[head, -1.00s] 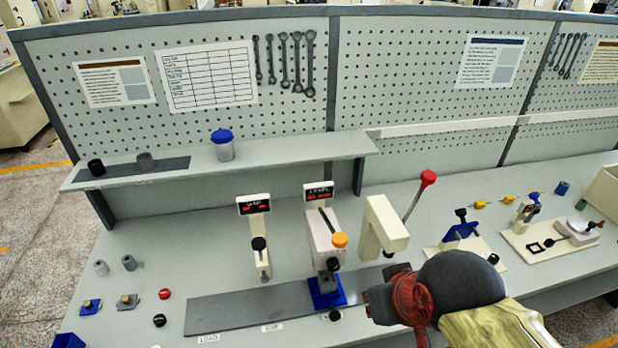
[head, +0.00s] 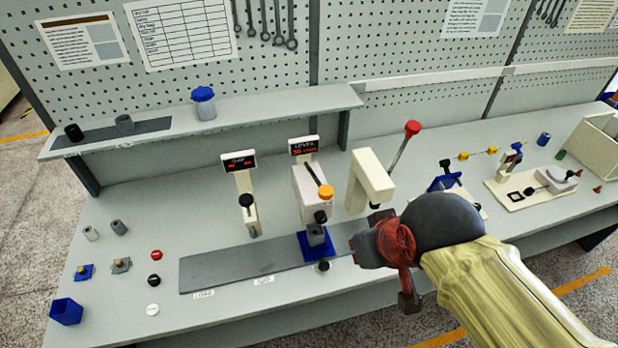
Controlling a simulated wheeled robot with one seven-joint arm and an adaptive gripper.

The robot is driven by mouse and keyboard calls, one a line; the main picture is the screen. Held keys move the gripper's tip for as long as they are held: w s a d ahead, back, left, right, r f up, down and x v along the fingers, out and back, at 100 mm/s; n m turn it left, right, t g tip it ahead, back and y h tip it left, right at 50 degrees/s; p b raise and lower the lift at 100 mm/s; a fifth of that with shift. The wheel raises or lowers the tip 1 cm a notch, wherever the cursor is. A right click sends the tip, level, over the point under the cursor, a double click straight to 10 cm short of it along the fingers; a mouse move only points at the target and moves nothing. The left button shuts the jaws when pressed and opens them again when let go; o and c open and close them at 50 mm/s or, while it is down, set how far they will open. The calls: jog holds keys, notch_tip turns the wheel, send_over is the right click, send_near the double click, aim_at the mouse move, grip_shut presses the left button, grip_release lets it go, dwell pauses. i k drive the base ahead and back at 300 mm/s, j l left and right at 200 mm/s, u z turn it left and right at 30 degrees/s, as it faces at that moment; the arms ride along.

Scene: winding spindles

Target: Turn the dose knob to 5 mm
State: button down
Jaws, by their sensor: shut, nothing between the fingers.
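A further black knob (head: 323,266) sits at the front of the base. I cannot tell which is the dose knob, and no 5 mm mark is readable. My gripper (head: 362,249) is shut and empty, to the right of the blue base and apart from the knobs.
A cream press (head: 368,182) with a red-tipped lever (head: 404,146) stands close behind my gripper. A second display post (head: 240,185) with a black knob is on the left. A grey strip (head: 225,268) lies along the front. Buttons and small fixtures occupy the left end.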

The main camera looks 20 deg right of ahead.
aim_at(321, 218)
jog(key=k+l, duration=0.35)
jog(key=l, duration=0.15)
jog(key=k+l, duration=0.3)
jog(key=l, duration=0.2)
jog(key=u, duration=0.05)
